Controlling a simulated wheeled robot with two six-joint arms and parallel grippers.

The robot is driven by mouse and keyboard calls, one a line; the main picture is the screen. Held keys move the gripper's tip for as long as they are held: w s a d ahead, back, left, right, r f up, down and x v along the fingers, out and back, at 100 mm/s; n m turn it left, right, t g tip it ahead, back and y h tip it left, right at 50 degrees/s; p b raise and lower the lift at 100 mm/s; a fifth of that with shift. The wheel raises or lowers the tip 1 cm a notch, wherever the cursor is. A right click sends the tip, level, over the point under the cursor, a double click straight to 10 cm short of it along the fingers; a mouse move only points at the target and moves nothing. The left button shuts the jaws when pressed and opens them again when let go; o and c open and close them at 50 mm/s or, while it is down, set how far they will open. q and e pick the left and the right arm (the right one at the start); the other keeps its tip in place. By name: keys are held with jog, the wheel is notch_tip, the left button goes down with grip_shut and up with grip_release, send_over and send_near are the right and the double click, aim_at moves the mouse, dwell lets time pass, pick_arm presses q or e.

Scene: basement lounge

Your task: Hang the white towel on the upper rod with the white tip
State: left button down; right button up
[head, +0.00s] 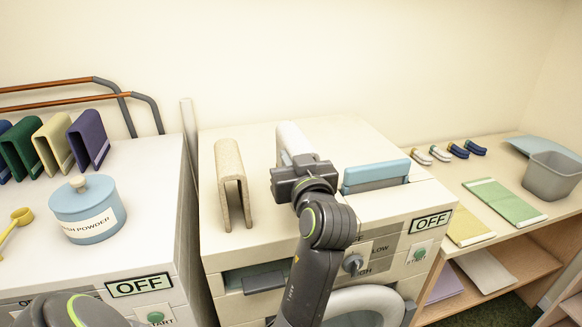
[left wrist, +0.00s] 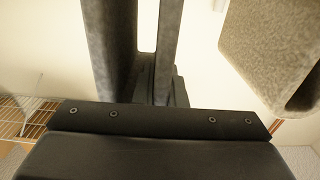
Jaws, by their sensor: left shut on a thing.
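The white towel (head: 291,139) stands folded on top of the right-hand washing machine, its front end hidden behind my left gripper. My left gripper (head: 300,172) is at the towel's near end and is shut on it. In the left wrist view its two dark fingers (left wrist: 147,50) have a narrow pale strip between them. Two copper-coloured rods with grey bent ends are at the left of the head view, an upper rod (head: 50,87) and a lower rod (head: 62,102). I make out no white tip on either. My right gripper is not in view.
Purple (head: 88,139), cream (head: 53,144) and green towels stand under the rods, behind a blue powder jar (head: 88,209). A shelf (head: 500,165) on the right holds small items.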

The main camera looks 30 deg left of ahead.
pick_arm(q)
notch_tip(320, 180, down, 2)
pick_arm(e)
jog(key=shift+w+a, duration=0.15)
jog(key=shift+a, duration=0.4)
pick_arm(q)
jog(key=shift+f, duration=0.15)
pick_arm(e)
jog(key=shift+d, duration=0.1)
pick_arm(q)
jog(key=c, duration=1.5)
grip_release()
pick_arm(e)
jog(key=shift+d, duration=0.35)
pick_arm(q)
jog(key=shift+r, duration=0.2)
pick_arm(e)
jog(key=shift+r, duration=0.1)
